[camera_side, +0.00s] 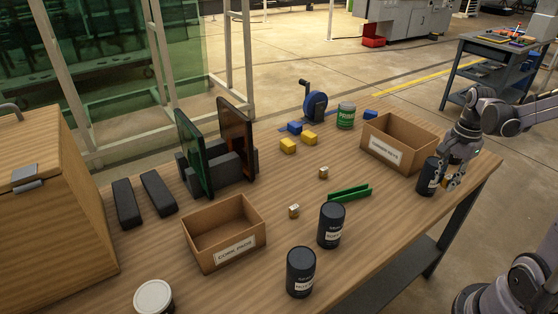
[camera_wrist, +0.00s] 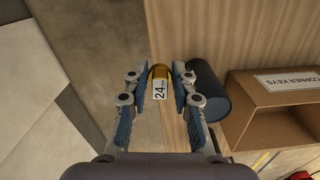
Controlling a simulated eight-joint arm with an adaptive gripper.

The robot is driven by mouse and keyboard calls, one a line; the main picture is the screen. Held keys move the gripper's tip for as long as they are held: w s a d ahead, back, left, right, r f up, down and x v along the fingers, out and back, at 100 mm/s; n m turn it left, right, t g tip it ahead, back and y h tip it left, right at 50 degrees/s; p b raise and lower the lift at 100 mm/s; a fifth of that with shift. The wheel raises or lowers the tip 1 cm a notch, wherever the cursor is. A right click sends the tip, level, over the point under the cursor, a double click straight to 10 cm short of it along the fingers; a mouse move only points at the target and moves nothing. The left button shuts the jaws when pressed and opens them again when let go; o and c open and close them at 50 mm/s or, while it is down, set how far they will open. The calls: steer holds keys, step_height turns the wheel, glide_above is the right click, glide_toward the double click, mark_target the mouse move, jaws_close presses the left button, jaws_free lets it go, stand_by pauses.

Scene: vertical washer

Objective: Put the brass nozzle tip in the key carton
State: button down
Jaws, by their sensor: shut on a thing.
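The brass nozzle tip (camera_wrist: 160,72) with a white "24" label sits between the fingers of my gripper (camera_wrist: 164,88) in the wrist view. In the side view my gripper (camera_side: 452,182) is low at the right edge of the table, shut on the brass tip, which is small and mostly hidden there. The key carton (camera_side: 385,151), an open brown box labelled like "CORNER KEYS", stands to the left of and behind my gripper. It also shows at the right of the wrist view (camera_wrist: 263,93).
A dark can (camera_side: 427,178) stands close beside my gripper, between it and the carton; it shows in the wrist view (camera_wrist: 207,92). Another open carton (camera_side: 232,249), labelled like "CORK PADS", is nearer the left. Two dark cans (camera_side: 301,273), a green channel piece (camera_side: 349,193) and small blocks stand on the table.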

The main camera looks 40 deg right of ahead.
steer(key=shift+s+d+r, duration=0.25)
steer(key=shift+s+r, duration=0.2)
steer(key=shift+r, duration=0.05)
step_height(320, 180, up, 5)
steer(key=shift+f, duration=0.1)
steer(key=shift+n, duration=0.3)
steer(key=w+d, duration=0.2)
steer(key=w, duration=0.1)
steer(key=w+d+r, duration=0.1)
steer(key=w+d, duration=0.1)
steer(key=w, duration=0.1)
steer(key=w+d, duration=0.2)
steer(key=w, duration=0.1)
steer(key=shift+w+r, duration=0.35)
steer(key=shift+r, duration=0.05)
glide_toward(398, 143)
steer(key=w+d+f, duration=0.1)
steer(key=d, duration=0.3)
steer(key=shift+n, duration=0.4)
steer(key=shift+a+f, duration=0.1)
steer(key=shift+f, duration=7.55)
steer(key=shift+f, duration=0.15)
steer(key=c, duration=1.1)
jaws_free()
